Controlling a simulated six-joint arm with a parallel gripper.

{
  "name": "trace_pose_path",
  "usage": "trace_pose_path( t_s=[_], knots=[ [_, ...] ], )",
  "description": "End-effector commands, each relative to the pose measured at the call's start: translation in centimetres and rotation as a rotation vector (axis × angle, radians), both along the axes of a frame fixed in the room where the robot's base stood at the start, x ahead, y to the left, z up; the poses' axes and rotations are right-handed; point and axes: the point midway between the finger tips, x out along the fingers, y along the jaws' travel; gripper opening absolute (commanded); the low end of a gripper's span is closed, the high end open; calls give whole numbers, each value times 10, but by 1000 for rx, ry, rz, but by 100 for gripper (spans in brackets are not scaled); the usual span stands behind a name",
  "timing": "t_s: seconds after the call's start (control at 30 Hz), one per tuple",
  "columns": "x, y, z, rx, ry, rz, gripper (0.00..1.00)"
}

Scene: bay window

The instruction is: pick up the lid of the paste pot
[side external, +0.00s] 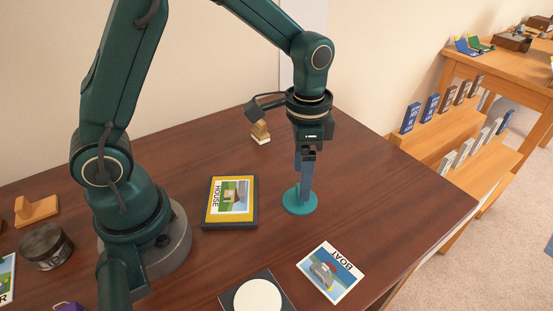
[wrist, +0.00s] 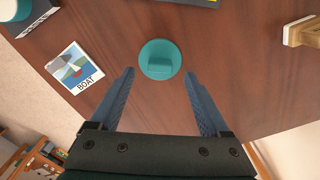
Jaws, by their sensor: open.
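The lid is a flat teal disc (side external: 290,203) with a raised bar grip on top, lying on the brown table. In the wrist view the lid (wrist: 160,60) is whole and centred between the finger lines, just beyond the fingertips. My gripper (side external: 304,196) points down at the lid, its blue fingers covering part of it in the side view. In the wrist view my gripper (wrist: 159,72) is open and empty, one finger on each side. I cannot tell how high the tips are. The pot, with a white round top (side external: 258,297), is cut off at the bottom edge.
A BOAT card (side external: 331,272) lies nearer the camera, right of the pot. A framed HOUSE card (side external: 231,202) lies left of the lid. A wooden stamp-like block (side external: 261,133) stands behind. A dark jar (side external: 46,246) is far left. The table right of the lid is clear.

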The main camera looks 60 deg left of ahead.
Motion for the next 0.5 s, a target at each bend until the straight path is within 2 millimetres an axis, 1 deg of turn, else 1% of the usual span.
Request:
trace_pose_path(
  t_s=[0.03,0.1,0.2,0.33,0.5],
  knots=[
    [-2,0,-8,0,7,0,80],
    [-1,0,-16,0,4,0,80],
    [-1,0,-26,0,4,1,80],
    [-1,0,-31,1,1,1,80],
    [0,0,-32,0,0,1,80]
  ],
)
